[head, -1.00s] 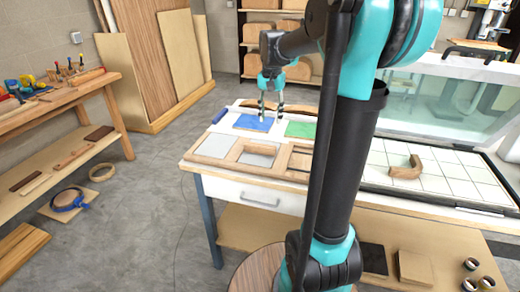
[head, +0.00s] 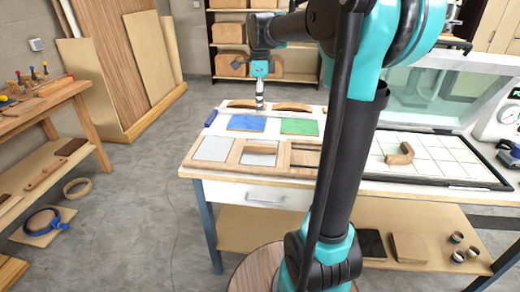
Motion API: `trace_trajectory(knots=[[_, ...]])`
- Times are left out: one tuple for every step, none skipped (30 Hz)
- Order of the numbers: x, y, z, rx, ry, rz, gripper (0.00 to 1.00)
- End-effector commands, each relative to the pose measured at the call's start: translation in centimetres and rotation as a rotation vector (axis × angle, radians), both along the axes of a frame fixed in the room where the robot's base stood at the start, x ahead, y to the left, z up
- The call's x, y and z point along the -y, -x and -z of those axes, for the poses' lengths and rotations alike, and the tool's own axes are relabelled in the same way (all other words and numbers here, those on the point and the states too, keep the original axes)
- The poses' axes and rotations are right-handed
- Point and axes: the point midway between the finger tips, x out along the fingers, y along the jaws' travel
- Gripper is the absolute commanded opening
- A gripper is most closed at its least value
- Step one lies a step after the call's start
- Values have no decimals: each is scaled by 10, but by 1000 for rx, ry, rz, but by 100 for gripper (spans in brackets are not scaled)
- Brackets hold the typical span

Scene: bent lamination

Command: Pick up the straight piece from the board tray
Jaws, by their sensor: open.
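The wooden board tray (head: 233,168) lies along the near left edge of the work table. It has framed compartments; the left one shows a pale grey panel (head: 214,148). I cannot clearly make out a straight piece in it, and my arm hides its right part. My gripper (head: 260,107) is open and empty, pointing down beyond the tray, behind the blue mat (head: 246,124). I see it nearly edge-on, so its fingers overlap.
Two curved wooden pieces, left (head: 241,103) and right (head: 293,107), lie at the table's back. A green mat (head: 299,127) is beside the blue one. A bent wooden piece (head: 400,154) lies on the white gridded bed (head: 445,150). My arm stands in front of the table.

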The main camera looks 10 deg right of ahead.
Motion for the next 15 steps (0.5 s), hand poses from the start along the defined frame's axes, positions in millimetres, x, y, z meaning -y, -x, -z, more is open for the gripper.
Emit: trace_trajectory(knots=[[-1,0,-1,0,0,35,48],[-1,0,-2,0,0,54,48],[-2,0,-1,0,0,71,48],[-2,0,0,0,0,80,48],[-2,0,2,0,0,85,48],[-2,0,6,0,0,88,48],[-2,0,10,0,0,89,48],[-2,0,15,0,0,88,48],[-2,0,22,0,0,88,48],[-2,0,28,0,0,88,48],[-2,0,34,0,0,87,48],[-2,0,42,0,0,87,48],[-2,0,48,0,0,87,48],[-2,0,54,0,0,87,48],[-2,0,62,0,0,87,48]])
